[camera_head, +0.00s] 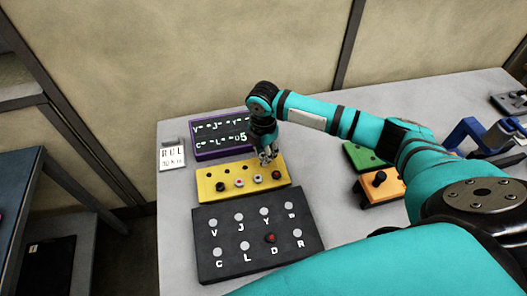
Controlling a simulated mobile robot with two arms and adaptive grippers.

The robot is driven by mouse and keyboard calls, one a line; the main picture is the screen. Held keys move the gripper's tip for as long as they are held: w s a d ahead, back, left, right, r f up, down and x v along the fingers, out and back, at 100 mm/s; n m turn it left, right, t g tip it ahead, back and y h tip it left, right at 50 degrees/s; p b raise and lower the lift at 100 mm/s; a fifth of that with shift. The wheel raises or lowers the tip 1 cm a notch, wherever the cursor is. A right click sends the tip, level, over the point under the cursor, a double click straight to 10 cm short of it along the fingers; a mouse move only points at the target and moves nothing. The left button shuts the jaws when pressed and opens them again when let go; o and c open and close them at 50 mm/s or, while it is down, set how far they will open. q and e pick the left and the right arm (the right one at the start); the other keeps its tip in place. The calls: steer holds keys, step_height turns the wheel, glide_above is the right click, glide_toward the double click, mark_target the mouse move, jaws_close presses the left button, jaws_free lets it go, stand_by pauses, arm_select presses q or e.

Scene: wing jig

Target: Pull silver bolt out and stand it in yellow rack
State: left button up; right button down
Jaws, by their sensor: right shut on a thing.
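The yellow rack (207,197) lies on the grey table behind the black lettered plate. A row of small pegs or bolts stands along it, with dark, pale and dark red tops. My right gripper (267,158) points down over the back right part of the rack. It is shut on what looks like the silver bolt, which is mostly hidden between the fingers. I cannot tell whether the bolt touches the rack. The black plate (229,268) has several pale round spots beside white letters and one red piece (270,238). My left gripper is not in view.
A purple-framed black board (205,152) stands behind the rack, with a white label card (173,158) to its left. A green block (362,157), an orange block (376,190) with a black knob and a blue clamp-like thing (474,134) lie to the right, near my arm.

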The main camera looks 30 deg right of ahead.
steer(key=shift+f, duration=0.15)
stand_by(0.4)
steer(key=shift+f+b, duration=0.45)
steer(key=shift+f, duration=0.65)
steer(key=c, duration=1)
jaws_free()
steer(key=shift+r, duration=0.15)
step_height(320, 180, up, 12)
steer(key=shift+f, duration=0.1)
